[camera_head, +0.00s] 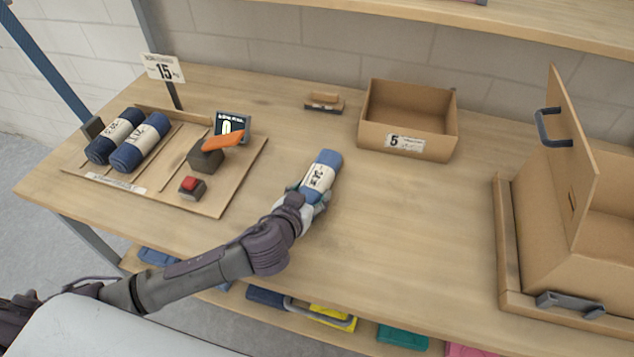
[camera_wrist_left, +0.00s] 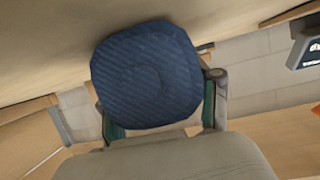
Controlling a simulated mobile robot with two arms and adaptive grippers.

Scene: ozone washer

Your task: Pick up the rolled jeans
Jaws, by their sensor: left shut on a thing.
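A rolled pair of blue jeans with a pale printed band (camera_head: 324,170) is at the middle of the table in the head view. My left gripper (camera_head: 309,194) is shut on this roll at its near part. In the left wrist view the round end of the roll (camera_wrist_left: 148,75) fills the space between the fingers of my left gripper (camera_wrist_left: 160,112). I cannot tell whether the roll touches the tabletop. Two more rolled jeans, a dark one (camera_head: 115,136) and a blue one (camera_head: 140,143), lie side by side on the wooden board at the left. My right gripper is not in view.
The wooden board (camera_head: 226,192) also carries a red button (camera_head: 192,187) and a device with an orange lever (camera_head: 222,142). An open cardboard box marked 5 (camera_head: 387,138) and a small brush-like block (camera_head: 324,101) stand behind. A large cardboard box with a raised lid (camera_head: 543,235) stands right.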

